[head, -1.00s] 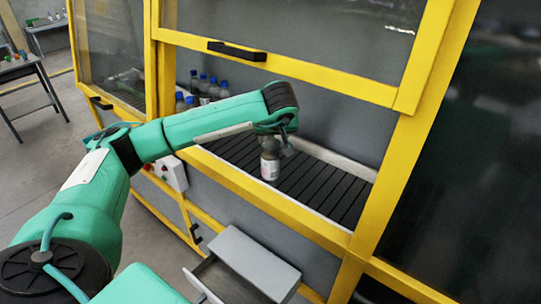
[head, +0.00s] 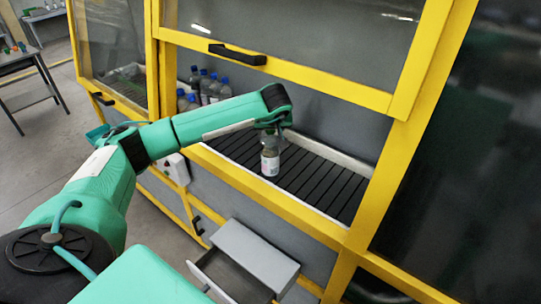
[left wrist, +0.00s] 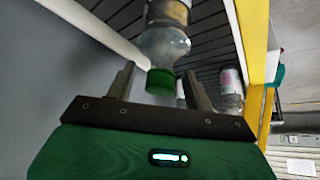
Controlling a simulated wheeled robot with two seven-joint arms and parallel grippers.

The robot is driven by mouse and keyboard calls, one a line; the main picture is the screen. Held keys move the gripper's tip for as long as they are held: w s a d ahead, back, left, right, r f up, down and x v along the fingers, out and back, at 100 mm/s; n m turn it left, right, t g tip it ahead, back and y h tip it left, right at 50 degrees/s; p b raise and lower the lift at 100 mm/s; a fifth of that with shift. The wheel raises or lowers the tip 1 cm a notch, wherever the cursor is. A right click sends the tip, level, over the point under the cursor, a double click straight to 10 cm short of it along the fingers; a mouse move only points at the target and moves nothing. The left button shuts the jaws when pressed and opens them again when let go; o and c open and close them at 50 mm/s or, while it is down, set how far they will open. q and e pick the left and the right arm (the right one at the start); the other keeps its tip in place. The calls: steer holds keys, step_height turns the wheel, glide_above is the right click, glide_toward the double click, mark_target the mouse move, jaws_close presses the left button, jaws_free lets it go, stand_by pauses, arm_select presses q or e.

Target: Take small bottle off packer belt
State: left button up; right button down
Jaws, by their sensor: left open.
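A small clear bottle with a pale label (head: 270,163) stands on the dark slatted belt (head: 322,188) inside the yellow-framed machine. My left gripper (head: 268,132) is at the bottle's top, with the arm reaching in through the opening from the left. In the left wrist view, a clear bottle with a green cap (left wrist: 164,45) shows ahead, its cap lying in the gap between the two open fingers (left wrist: 160,84). Whether the fingers touch it I cannot tell. My right gripper is not in view.
Several blue-capped bottles (head: 208,88) stand at the belt's far left end. A labelled bottle (left wrist: 231,90) shows beyond the right finger. The yellow front frame (head: 300,222) borders the opening, with a raised window above. An open grey drawer (head: 255,255) sits below.

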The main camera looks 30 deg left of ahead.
arm_select(q)
jaws_close()
steer(key=shift+w, duration=0.1)
steer(key=shift+a+r, duration=0.1)
steer(key=shift+r, duration=0.1)
